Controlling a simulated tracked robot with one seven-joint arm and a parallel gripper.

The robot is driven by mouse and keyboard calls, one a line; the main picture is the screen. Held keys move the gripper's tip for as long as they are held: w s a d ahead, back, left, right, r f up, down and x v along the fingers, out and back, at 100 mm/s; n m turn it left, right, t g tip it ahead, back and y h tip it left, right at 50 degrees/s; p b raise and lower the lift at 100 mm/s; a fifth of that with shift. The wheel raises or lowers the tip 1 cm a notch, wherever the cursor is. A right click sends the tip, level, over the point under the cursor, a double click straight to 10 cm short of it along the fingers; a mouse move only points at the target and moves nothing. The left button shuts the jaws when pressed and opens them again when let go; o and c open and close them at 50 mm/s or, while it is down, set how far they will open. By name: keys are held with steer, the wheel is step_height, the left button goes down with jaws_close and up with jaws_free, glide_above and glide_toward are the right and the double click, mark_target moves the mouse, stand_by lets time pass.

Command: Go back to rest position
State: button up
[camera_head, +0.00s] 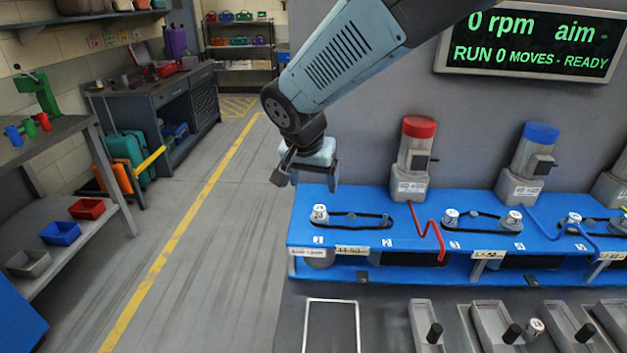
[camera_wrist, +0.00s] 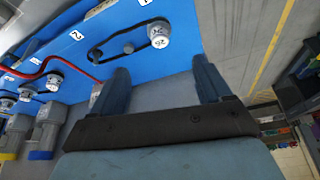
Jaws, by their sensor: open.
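My gripper (camera_head: 306,182) hangs at the left end of the blue bench (camera_head: 350,235), a little above and behind its edge. In the wrist view my gripper (camera_wrist: 160,85) shows two blue-grey fingers set wide apart with nothing between them. A white-topped pulley (camera_wrist: 158,38) with a black belt lies beyond the fingers on the blue panel. The same pulley (camera_head: 320,213) stands by the label 1 in the head view, to the right of and below my gripper. No contact with it shows.
A red-capped motor (camera_head: 418,160) and a blue-capped motor (camera_head: 535,165) stand behind the bench. Grey trays with black handles (camera_head: 434,332) line the front. A display (camera_head: 535,40) hangs at upper right. The floor (camera_head: 215,240) at left is clear, with shelves beyond.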

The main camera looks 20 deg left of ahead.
steer(key=shift+d, duration=0.1)
steer(key=w+d+r, duration=0.2)
steer(key=d, duration=0.6)
steer(key=w+d+r+g+y, duration=0.1)
steer(key=d+r, duration=0.1)
steer(key=d, duration=0.7)
steer(key=w+d+r, duration=0.2)
steer(key=d+r, duration=0.1)
steer(key=d, duration=0.5)
steer(key=s+d+r+t, duration=0.1)
steer(key=s+d, duration=0.6)
steer(key=d, duration=0.3)
steer(key=s+d+r+t+h, duration=0.1)
steer(key=s+d+r, duration=0.1)
steer(key=s+d, duration=0.5)
steer(key=d, duration=0.2)
steer(key=shift+s+d+m, duration=0.15)
steer(key=shift+d+m, duration=0.25)
